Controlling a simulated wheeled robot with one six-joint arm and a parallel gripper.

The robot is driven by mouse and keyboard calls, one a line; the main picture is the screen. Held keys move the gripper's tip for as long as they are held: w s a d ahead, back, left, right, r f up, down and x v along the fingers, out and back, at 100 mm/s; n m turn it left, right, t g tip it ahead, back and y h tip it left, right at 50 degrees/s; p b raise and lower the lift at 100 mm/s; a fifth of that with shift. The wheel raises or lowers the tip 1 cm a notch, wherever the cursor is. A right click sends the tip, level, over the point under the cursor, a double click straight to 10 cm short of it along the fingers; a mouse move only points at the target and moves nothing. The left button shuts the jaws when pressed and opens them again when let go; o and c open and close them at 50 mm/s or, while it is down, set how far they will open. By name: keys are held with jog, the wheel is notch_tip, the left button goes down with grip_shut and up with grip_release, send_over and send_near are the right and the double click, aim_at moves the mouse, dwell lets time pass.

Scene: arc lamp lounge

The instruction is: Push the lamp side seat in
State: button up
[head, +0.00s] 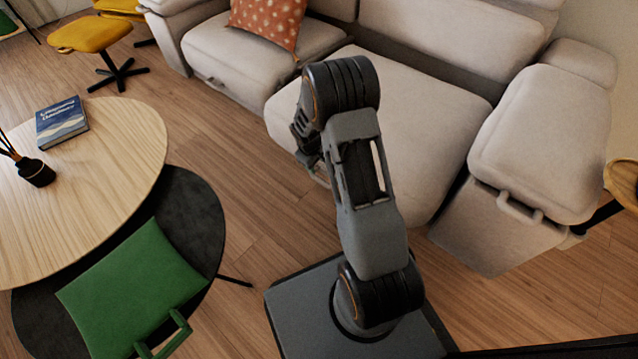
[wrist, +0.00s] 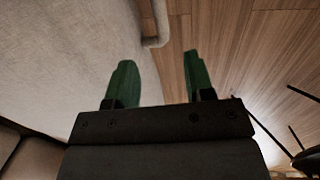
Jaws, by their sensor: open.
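A beige sofa has two seats. The right seat (head: 415,115) juts out further into the room than the left seat (head: 245,55), and its front edge is partly behind my arm. No lamp is clearly in view, so I cannot tell by it which seat is the lamp side one. My gripper (wrist: 157,80) is open, with two green fingers and nothing between them. In the head view it is mostly hidden behind my arm, by the right seat's front left corner. The wrist view shows pale fabric (wrist: 75,55) at left and a pale handle (wrist: 157,24) beyond the fingers.
A round wooden table (head: 95,150) with a blue book (head: 61,123) and a dark diffuser (head: 36,172) stands at left. Wooden floor (head: 235,150) lies open between table and sofa.

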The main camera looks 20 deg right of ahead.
aim_at(320, 180)
jog(key=f+b, duration=0.1)
jog(key=f, duration=0.3)
jog(key=d+f+b, duration=0.1)
jog(key=f+b, duration=0.1)
jog(key=f, duration=0.2)
jog(key=w+d+f+b, duration=0.1)
jog(key=f+b, duration=0.1)
jog(key=f, duration=0.2)
grip_shut()
dwell(0.3)
